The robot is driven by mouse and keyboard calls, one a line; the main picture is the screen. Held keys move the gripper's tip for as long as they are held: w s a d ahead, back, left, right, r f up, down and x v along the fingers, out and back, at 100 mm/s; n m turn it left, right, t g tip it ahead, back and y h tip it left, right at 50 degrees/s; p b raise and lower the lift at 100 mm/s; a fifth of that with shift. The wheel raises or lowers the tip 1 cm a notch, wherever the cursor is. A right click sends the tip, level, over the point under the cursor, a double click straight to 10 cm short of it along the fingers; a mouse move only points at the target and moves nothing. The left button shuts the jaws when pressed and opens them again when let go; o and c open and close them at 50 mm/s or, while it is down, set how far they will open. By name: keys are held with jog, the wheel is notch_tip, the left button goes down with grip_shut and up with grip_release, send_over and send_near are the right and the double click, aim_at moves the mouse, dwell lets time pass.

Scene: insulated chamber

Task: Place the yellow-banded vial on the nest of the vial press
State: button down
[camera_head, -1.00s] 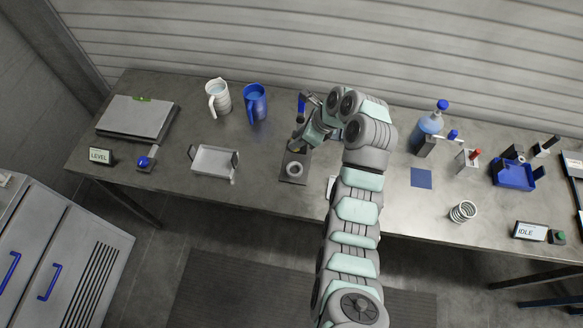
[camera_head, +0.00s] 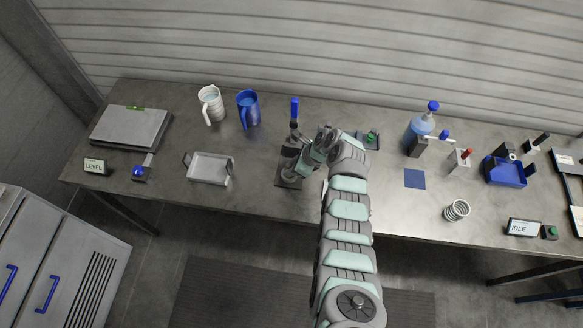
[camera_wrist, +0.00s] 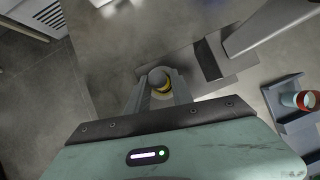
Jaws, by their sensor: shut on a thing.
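In the head view my gripper (camera_head: 296,168) is low over the base of the vial press, and the vial cannot be made out. The vial press (camera_head: 294,133) stands upright with its blue handle raised. Its dark base plate (camera_head: 284,183) shows at the front. The nest is hidden by my gripper, so I cannot tell whether the vial touches it.
A shallow metal tray (camera_head: 209,168) lies left of the press. A white mug (camera_head: 211,104) and a blue mug (camera_head: 248,108) stand behind. A green-button box (camera_head: 370,138) is right of the press. The tabletop between tray and press is clear.

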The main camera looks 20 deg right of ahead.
jog(key=shift+f, duration=0.25)
jog(key=shift+f, duration=0.15)
jog(key=c, duration=1.1)
grip_release()
jog(key=shift+s+d+r, duration=0.1)
jog(key=shift+d+r, duration=0.1)
jog(key=shift+r, duration=0.35)
jog(key=v, duration=1.1)
jog(key=shift+s, duration=0.1)
